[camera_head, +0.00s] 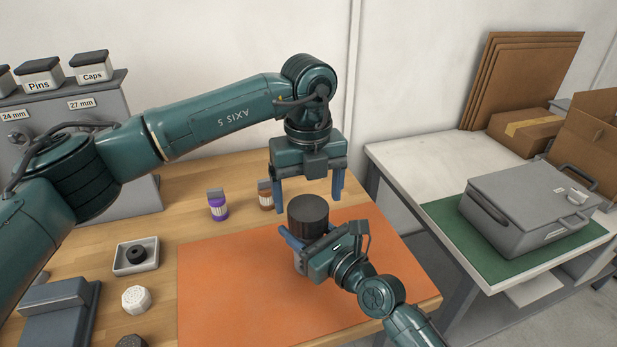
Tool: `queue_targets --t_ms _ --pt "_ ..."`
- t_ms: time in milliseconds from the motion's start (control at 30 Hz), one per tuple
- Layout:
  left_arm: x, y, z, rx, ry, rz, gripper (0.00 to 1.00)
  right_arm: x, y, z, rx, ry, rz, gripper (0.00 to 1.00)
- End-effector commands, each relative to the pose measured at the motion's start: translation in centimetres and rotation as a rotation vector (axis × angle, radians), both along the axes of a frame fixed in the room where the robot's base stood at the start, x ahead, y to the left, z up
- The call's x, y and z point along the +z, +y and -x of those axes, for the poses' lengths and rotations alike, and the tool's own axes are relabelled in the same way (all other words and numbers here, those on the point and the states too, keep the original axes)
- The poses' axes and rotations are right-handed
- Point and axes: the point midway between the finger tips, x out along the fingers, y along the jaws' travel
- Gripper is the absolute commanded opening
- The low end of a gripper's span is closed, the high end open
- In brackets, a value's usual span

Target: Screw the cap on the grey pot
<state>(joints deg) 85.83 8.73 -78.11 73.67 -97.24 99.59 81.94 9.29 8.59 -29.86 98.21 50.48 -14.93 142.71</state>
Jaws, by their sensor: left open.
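The grey pot (299,264) stands on the orange mat, mostly hidden behind my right gripper. A dark ribbed cap (308,214) sits upright on top of it; how tightly it is seated cannot be told. My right gripper (308,238) comes in from the lower right, its blue fingers around the pot just below the cap, apparently shut on it. My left gripper (309,193) hangs pointing down above the cap, its blue fingers open and apart, with nothing between them.
The orange mat (235,290) is clear at left and front. Purple-banded (218,205) and brown-banded (265,194) containers stand behind it. Left are a white tray (122,268) with a black ring, a white knob (136,299) and a grey block (60,315). A grey case (525,205) is on the right table.

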Motion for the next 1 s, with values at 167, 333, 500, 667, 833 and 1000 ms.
queue_targets --t_ms 167,333,500,667,833,1000 --pt "-2.8 0.0 0.0 0.001 0.002 0.001 0.83 -0.2 0.1 0.1 0.004 0.006 -0.002 0.0" --pt "-4.3 0.0 0.0 0.0 0.001 -0.001 0.83 -0.2 0.2 0.1 0.004 0.006 -0.002 0.0" --pt "-4.7 0.0 0.0 0.0 -0.001 0.001 0.83 -0.2 0.2 0.1 0.004 0.006 -0.002 0.0" --pt "-4.7 0.0 0.0 0.0 -0.001 0.001 0.83 -0.2 0.2 0.1 0.004 0.006 -0.002 0.0" --pt "-4.7 0.0 0.0 0.0 0.0 0.001 0.71 -0.2 0.2 0.1 0.004 0.006 -0.001 0.0" --pt "-4.7 0.0 0.0 0.0 0.0 0.001 0.57 -0.2 0.2 0.1 0.004 0.006 -0.001 0.0"
